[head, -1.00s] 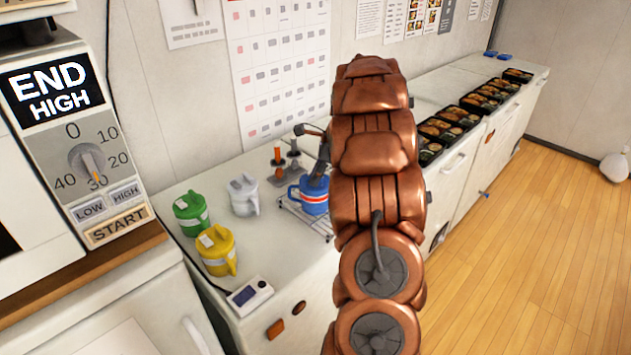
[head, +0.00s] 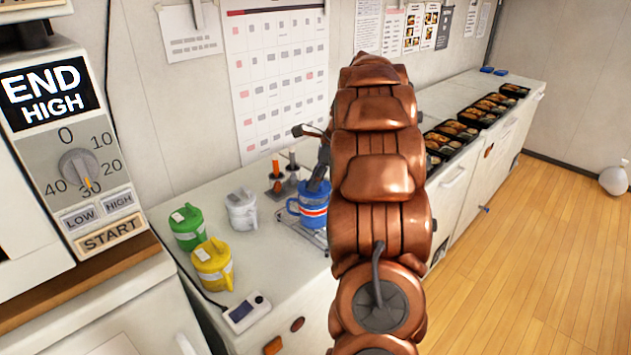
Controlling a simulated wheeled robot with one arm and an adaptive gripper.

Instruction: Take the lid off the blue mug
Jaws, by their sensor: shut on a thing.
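The blue mug (head: 313,214) has a red and white band and a handle on its left. It stands upright on a small wire rack on the white counter. My gripper (head: 317,187) is dark, points down at the mug's top and is shut on the lid there. My brown arm hides much of the gripper and the mug's right side.
A green mug (head: 187,228), a white mug (head: 241,209) and a yellow mug (head: 212,266), all lidded, stand left of the blue one. Food trays (head: 455,131) line the back right counter.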

